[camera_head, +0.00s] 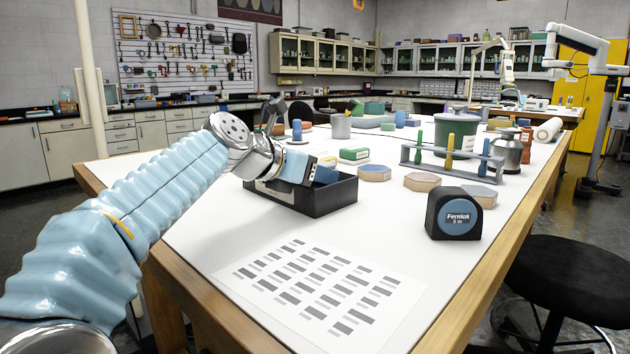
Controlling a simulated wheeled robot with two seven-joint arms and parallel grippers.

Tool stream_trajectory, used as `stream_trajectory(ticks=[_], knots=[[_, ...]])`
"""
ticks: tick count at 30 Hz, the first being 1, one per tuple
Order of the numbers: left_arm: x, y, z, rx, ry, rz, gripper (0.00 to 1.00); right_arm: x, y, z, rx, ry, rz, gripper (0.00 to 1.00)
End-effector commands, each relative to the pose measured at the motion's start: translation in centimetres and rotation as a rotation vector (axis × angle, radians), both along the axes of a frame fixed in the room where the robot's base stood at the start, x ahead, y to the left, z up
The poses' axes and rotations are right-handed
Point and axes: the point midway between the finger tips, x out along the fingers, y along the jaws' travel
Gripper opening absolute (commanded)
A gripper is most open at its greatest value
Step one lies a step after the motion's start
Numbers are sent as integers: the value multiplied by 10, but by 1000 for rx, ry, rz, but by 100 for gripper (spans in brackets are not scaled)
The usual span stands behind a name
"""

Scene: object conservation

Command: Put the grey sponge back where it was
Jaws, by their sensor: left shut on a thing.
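My left gripper (298,168) is low over the black open tray (330,197), at its left side. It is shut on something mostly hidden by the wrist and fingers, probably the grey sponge. A small part with a pale and yellow face (325,160) shows beside the fingers. A blue piece (326,175) shows just below it, inside the tray's outline; I cannot tell whether it is a finger or a separate block. I cannot tell whether the held thing touches the tray. My right gripper is not in view.
A green block (354,155) and hexagonal boxes (422,182) lie behind and right of the tray. A grey rack (448,167) with coloured tubes and a tape measure (455,213) stand on the right. A printed sheet (320,285) lies in front. The white table is clear around it.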

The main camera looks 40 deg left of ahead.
Motion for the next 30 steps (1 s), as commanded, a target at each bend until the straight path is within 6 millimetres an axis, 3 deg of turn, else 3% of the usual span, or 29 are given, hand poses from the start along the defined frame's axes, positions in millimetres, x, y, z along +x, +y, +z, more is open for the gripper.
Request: stream_trajectory(ticks=[11, 12, 16, 26, 30], knots=[[0, 0, -5, 0, 0, 0, 19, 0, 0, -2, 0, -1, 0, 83], [0, 0, -4, 0, -1, 0, 55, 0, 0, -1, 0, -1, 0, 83], [0, 0, -4, 0, 0, 0, 74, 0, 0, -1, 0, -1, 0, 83], [-1, 0, 0, 1, -1, 0, 74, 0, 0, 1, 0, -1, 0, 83], [-19, 2, 7, 3, -2, 2, 74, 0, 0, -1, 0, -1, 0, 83]])
